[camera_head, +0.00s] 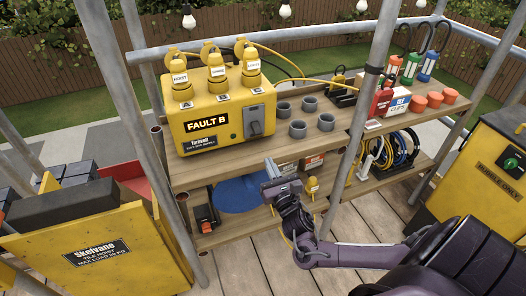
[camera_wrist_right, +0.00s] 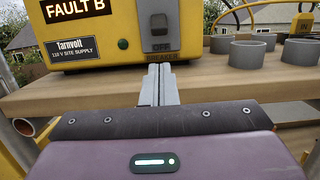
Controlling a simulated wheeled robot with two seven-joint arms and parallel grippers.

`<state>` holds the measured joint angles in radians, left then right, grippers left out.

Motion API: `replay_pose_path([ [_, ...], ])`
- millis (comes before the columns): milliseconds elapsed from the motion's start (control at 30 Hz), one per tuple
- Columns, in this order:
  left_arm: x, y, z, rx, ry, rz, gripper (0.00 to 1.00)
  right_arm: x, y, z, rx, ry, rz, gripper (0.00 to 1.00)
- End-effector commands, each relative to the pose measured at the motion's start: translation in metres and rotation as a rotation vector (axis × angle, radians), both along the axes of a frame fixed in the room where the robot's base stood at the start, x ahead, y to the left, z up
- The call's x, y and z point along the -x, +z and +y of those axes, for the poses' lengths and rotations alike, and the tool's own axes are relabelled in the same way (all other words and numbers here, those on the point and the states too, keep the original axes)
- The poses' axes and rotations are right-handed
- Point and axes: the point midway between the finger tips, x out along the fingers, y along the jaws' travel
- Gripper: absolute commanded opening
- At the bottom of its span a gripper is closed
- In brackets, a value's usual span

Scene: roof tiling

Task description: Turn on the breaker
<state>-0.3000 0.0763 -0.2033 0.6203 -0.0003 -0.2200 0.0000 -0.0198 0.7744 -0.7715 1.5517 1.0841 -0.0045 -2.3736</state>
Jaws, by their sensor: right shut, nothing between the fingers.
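The yellow supply box (camera_head: 215,113) marked FAULT B stands on the upper wooden shelf. Its breaker (camera_head: 256,127) is a grey panel with a dark switch on the front right; in the right wrist view the breaker switch (camera_wrist_right: 159,24) shows "OFF" below it. My right gripper (camera_head: 270,168) is shut and empty, in front of and below the breaker. In the right wrist view its fingers (camera_wrist_right: 160,72) point at the box just under the breaker label; I cannot tell whether they touch. My left gripper is not in view.
Three yellow plugs labelled HOIST (camera_head: 180,80), SPARE and a third stand in the box top. Grey rings (camera_head: 298,129) sit right of the box. Metal scaffold poles (camera_head: 366,90) rise around the shelves. A yellow tile hoist (camera_head: 85,245) stands at left, a rubble bin (camera_head: 485,150) at right.

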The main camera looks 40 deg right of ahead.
Motion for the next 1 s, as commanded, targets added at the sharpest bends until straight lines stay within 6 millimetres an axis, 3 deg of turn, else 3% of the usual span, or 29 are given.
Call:
replay_pose_path([
  [500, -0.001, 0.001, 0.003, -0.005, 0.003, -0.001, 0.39, -0.08, 0.016, -0.019, -0.001, -0.002, -0.002, 0.0],
  [700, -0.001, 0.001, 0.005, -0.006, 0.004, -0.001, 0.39, -0.09, 0.018, -0.022, -0.001, 0.0, 0.001, 0.0],
  [1000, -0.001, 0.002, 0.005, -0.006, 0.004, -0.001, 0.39, -0.09, 0.017, -0.022, -0.001, 0.0, 0.001, 0.0],
])
